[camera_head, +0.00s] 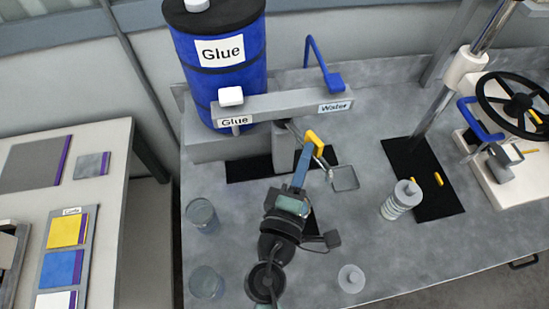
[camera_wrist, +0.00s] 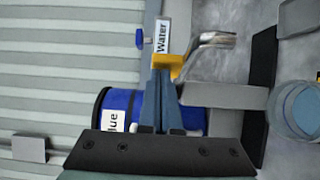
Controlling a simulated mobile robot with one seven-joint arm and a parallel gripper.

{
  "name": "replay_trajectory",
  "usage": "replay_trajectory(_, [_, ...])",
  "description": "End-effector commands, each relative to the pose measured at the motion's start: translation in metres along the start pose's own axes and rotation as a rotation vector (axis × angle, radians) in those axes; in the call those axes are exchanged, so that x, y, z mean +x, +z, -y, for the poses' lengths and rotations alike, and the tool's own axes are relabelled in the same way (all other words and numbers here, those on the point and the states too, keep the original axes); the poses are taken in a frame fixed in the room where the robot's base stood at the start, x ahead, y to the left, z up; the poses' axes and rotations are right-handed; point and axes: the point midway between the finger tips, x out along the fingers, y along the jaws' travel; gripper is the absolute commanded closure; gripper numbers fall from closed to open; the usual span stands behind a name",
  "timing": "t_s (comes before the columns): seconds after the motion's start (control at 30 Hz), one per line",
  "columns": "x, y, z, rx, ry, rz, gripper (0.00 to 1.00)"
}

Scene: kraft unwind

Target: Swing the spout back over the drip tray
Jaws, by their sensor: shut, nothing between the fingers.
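The spout (camera_wrist: 215,40) shows in the wrist view as a shiny, bent metal tube beside a yellow grip (camera_wrist: 168,61). In the head view the spout (camera_head: 325,168) is partly hidden by the yellow grip (camera_head: 315,140) and my fingers. My gripper (camera_head: 307,150) is shut with nothing between its blue fingers. Its tips (camera_wrist: 164,74) are at the yellow grip, apparently against it; I cannot tell for sure whether they touch. The dark drip tray (camera_head: 248,168) lies on the bench under the beam, partly hidden by the dispenser and my arm.
A blue glue drum (camera_head: 222,85) and a grey beam (camera_head: 285,104) stand behind my gripper. A blue lever (camera_head: 332,82) rises behind the beam. Glass cups (camera_head: 203,215) stand left; a capped bottle (camera_head: 400,200) stands right. A grey square frame (camera_head: 345,178) is close by.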

Motion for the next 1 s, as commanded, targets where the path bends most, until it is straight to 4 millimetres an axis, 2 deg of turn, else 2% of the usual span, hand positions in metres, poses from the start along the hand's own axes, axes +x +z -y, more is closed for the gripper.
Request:
replay_trajectory(0.1, [0.009, 0.015, 0.0, 0.001, 0.002, 0.022, 1.0])
replay_trajectory(0.4, [0.036, 0.038, -0.001, 0.0, 0.001, 0.025, 1.0])
replay_trajectory(0.7, [0.062, 0.05, -0.001, 0.0, 0.0, 0.023, 1.0])
replay_trajectory(1.0, [0.078, 0.054, -0.001, 0.0, 0.0, 0.022, 1.0])
